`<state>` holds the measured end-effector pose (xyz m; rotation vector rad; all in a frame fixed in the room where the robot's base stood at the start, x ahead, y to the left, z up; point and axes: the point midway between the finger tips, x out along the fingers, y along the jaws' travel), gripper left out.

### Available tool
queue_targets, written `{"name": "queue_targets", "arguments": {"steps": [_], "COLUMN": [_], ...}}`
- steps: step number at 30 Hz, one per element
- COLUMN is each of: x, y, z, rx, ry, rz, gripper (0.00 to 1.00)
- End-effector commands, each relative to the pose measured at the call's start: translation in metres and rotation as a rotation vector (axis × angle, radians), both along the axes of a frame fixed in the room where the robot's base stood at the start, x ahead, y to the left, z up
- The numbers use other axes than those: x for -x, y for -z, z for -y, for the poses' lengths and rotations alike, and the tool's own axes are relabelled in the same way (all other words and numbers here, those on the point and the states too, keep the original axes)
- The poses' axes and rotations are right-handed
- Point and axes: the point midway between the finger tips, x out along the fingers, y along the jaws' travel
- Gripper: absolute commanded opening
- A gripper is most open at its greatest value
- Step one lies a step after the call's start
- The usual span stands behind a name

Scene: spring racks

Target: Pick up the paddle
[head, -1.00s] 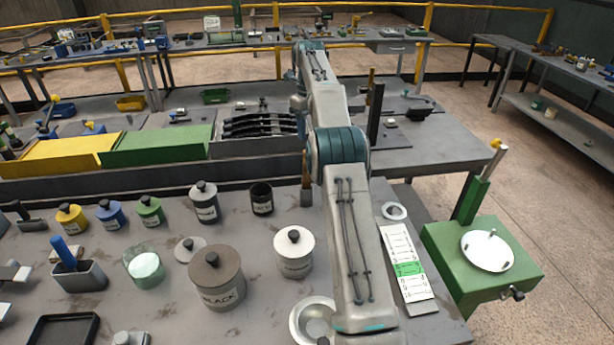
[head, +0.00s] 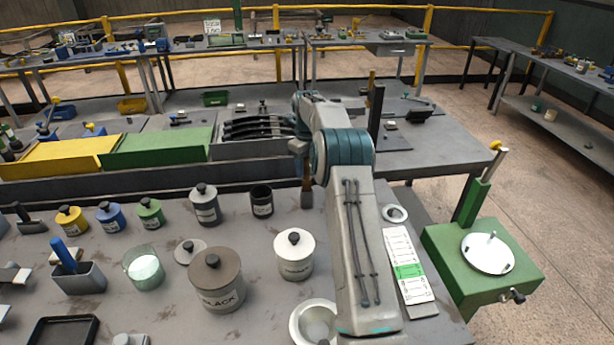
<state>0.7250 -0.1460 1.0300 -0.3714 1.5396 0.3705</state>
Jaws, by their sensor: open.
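What looks like the paddle (head: 307,192), with a brown handle and a grey flat lower end, stands at the back of the near workbench, just left of my arm. Its upper part is partly hidden. My arm reaches out over the bench and bends downward at its far end. My gripper (head: 299,148) is small and partly hidden there, close to the top of the brown handle. It is open, and I cannot tell whether it touches the handle.
A black cup (head: 261,201), a white lidded pot (head: 294,262) and a large BLACK pot (head: 217,285) stand left of my arm. A raised rear bench holds yellow (head: 62,155) and green (head: 158,147) boxes. A green machine (head: 482,270) stands right.

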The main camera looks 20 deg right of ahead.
Motion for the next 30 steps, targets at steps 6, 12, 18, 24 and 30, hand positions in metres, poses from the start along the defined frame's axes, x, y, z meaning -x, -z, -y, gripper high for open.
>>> {"name": "queue_targets", "arguments": {"steps": [6, 12, 18, 24, 30], "x": [0.000, 0.000, 0.000, 0.000, -0.001], "y": [0.010, 0.009, 0.009, 0.007, -0.018], "z": [-0.001, -0.001, -0.001, -0.001, 0.000], "rx": [-0.001, -0.001, 0.000, -0.001, 0.001], "ry": [-0.001, -0.001, -0.001, -0.001, 0.000], "rz": [0.000, 0.000, 0.001, 0.002, 0.006], "gripper": [0.48, 0.25, 0.00, 0.00, 0.00]}}
